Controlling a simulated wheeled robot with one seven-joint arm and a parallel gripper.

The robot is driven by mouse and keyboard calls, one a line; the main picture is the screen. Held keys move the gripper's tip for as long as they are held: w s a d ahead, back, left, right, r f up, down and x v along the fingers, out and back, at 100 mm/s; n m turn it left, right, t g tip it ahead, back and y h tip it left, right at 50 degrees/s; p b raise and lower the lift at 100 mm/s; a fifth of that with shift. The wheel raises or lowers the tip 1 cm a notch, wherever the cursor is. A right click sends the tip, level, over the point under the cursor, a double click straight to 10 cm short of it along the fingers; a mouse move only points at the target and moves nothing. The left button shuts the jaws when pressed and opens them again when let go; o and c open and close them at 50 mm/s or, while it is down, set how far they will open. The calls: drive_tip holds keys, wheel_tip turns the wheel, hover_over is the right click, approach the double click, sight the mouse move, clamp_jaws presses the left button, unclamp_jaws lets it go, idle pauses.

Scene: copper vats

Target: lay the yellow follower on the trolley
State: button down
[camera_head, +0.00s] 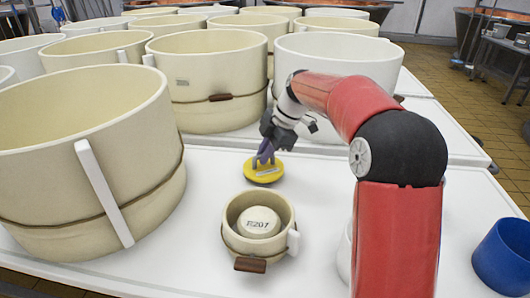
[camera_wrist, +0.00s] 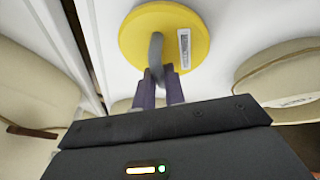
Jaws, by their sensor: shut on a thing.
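The yellow follower (camera_head: 264,174) is a round disc with a grey handle and a white label; it also shows in the wrist view (camera_wrist: 138,38). My gripper (camera_head: 265,153), also in the wrist view (camera_wrist: 158,78), has its purple fingers shut on the handle. The disc hangs level, or nearly so, over the white top (camera_head: 205,165) behind the small cream mould (camera_head: 238,248). I cannot tell whether its underside touches the top. I cannot tell for sure which surface is the trolley; a metal stand (camera_head: 493,62) is at the far right.
The small mould holds a white block marked with characters. Large cream moulds (camera_head: 85,150) crowd the left and back. A blue container (camera_head: 502,258) is at the right edge. Bare white top lies left of the small mould. Copper vats (camera_head: 480,30) stand far back.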

drive_tip(key=shift+f+b, duration=0.7)
drive_tip(key=shift+f, duration=0.1)
idle(0.5)
drive_tip(key=c, duration=1.4)
unclamp_jaws()
drive_tip(key=shift+r+p, duration=2.7)
drive_tip(key=shift+r, duration=0.9)
drive_tip(key=shift+f, duration=0.1)
